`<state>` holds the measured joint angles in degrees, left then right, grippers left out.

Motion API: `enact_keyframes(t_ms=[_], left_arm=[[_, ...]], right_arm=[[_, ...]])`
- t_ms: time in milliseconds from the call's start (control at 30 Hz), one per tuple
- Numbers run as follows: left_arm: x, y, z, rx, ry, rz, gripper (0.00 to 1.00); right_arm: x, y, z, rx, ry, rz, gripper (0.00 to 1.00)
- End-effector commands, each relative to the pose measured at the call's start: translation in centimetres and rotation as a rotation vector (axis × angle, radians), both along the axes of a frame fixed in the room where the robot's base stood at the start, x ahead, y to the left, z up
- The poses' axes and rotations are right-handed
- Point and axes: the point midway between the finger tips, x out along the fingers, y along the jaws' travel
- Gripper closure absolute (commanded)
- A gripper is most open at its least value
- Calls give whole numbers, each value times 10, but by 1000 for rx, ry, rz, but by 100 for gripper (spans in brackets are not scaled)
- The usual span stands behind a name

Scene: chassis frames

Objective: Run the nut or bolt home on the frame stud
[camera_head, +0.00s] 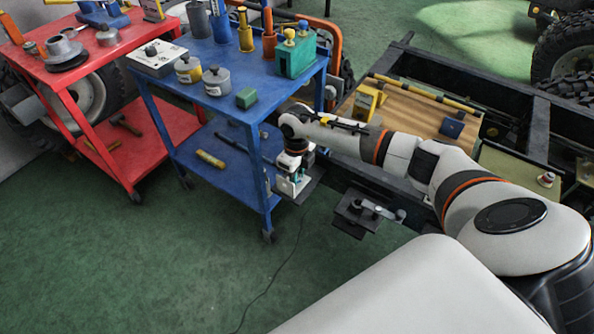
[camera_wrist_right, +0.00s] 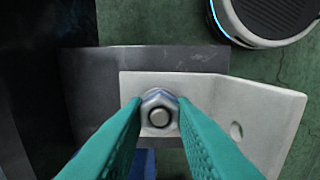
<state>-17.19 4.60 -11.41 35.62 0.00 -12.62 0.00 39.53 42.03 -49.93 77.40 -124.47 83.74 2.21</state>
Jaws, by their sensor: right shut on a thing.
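My right gripper (camera_head: 292,190) reaches down beside the chassis frame, its arm coming in from the right. In the right wrist view its two teal fingers (camera_wrist_right: 159,115) are shut on a hex nut (camera_wrist_right: 146,105), one finger on each side. The round end of the stud (camera_wrist_right: 159,117) shows in the middle of the nut. The nut sits at a pale bracket plate (camera_wrist_right: 215,90) that has another hole at its right; whether it is tight against the plate I cannot tell. In the head view the nut is hidden by the gripper. My left gripper is not in view.
A blue cart (camera_head: 225,108) with cans and boxes stands close left of my right gripper. A red cart (camera_head: 95,60) is farther left. A dark bracket with a cylinder (camera_head: 362,212) juts out right of the gripper. The green floor (camera_head: 190,265) in front is open.

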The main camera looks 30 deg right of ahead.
Motion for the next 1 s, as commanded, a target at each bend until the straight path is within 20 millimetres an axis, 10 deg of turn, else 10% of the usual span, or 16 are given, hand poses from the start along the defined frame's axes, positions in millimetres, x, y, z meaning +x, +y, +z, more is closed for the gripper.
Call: enact_keyframes(t_ms=[133,167,300,1000], left_arm=[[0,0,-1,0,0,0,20],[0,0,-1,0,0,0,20],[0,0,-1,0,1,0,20],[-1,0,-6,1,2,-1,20]], right_arm=[[-5,5,-6,8,14,9,100],[-5,5,-6,9,13,10,73],[-4,4,-5,7,10,9,51],[0,1,-3,3,-1,62,61]])
